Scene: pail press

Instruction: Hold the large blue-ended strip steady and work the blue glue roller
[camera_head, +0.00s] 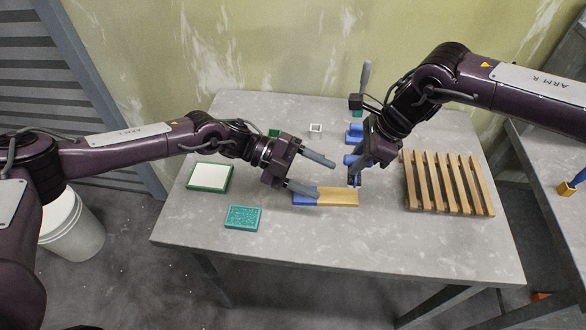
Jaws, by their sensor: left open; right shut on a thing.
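The large strip (338,198) lies flat near the middle of the grey table, tan with a blue left end (304,196). My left gripper (326,178) is open, its two grey fingers apart. Its nearer finger overlaps the strip's blue end in the picture; I cannot tell if it touches. My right gripper (361,172) is shut on the blue glue roller (350,160), just behind and above the strip's right end. The gripper hides part of the roller, and I cannot tell if it touches the strip.
A slatted wooden rack (447,184) stands at the right. A green-rimmed white pad (210,177) and a teal sponge-like block (243,217) lie at the left. A small white square (315,128) and a blue block (355,134) sit behind. The table's front middle is clear.

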